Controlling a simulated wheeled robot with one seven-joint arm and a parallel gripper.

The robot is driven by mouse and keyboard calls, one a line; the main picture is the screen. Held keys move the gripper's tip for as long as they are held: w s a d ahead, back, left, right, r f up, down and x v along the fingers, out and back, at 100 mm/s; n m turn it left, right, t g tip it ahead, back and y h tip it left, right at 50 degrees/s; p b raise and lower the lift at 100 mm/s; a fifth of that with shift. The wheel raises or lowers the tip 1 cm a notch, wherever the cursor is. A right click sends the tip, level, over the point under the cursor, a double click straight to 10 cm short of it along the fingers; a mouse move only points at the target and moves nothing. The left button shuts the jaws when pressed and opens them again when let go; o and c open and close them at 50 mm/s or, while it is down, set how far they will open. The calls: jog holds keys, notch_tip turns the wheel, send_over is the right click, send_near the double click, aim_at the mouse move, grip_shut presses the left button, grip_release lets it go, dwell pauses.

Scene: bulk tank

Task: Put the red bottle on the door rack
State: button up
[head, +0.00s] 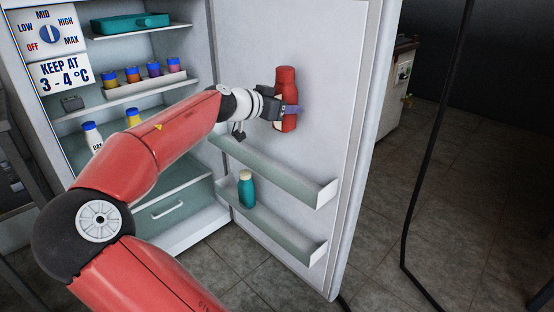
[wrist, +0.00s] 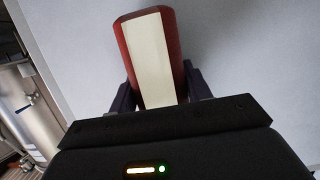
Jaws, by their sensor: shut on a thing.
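The red bottle (head: 286,82) is upright in my gripper (head: 288,109), in front of the inner face of the open fridge door. My gripper is shut on its lower part. In the wrist view the bottle (wrist: 174,40) shows a cream label between the two dark fingers (wrist: 158,90). The door has an upper rack (head: 270,168) and a lower rack (head: 275,232). The bottle is above the upper rack, apart from it.
A teal bottle (head: 246,190) stands in the lower rack, towards its left. Inside the fridge are shelves with several small jars (head: 132,75), a teal container (head: 130,23), a white bottle (head: 92,137) and a drawer (head: 165,207).

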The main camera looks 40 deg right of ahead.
notch_tip(320, 180, down, 15)
jog(key=shift+f+b, duration=0.15)
jog(key=shift+b, duration=0.3)
jog(key=o, duration=1.1)
jog(key=shift+f, duration=0.1)
